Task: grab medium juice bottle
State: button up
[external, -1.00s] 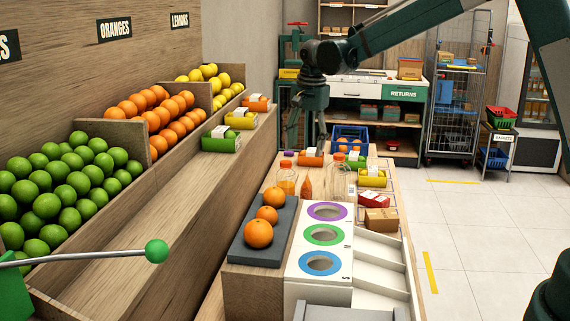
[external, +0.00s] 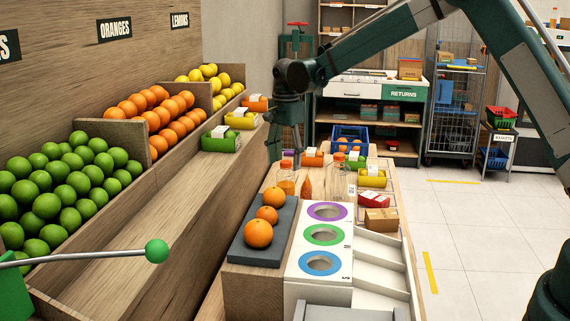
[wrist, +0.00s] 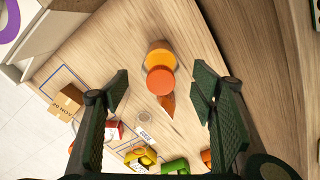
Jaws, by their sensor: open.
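A bottle of orange juice with an orange cap (external: 287,184) stands on the wooden counter (external: 266,190); from above it shows in the wrist view (wrist: 160,68). A narrow, pointed orange shape (external: 306,188) is just right of it, also in the wrist view (wrist: 168,102). No label tells me which bottle is medium. My gripper (external: 285,155) points down above the juice bottle, open and empty. In the wrist view its two fingers (wrist: 162,95) are spread to either side of the bottle, apart from it.
Oranges on a dark tray (external: 241,252) and a white panel with coloured rings (external: 292,262) are in front. Green, yellow and orange packages, a red box (external: 373,199) and a cardboard box (external: 381,220) lie to the right. The wooden shelf wall (external: 225,185) is close on the left.

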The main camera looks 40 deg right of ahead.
aim_at(286, 178)
jog(key=shift+f, duration=1.3)
jog(key=shift+f+p, duration=0.3)
jog(key=shift+f, duration=2.3)
jog(key=shift+c, duration=0.3)
jog(key=c, duration=1.5)
jog(key=shift+r, duration=0.1)
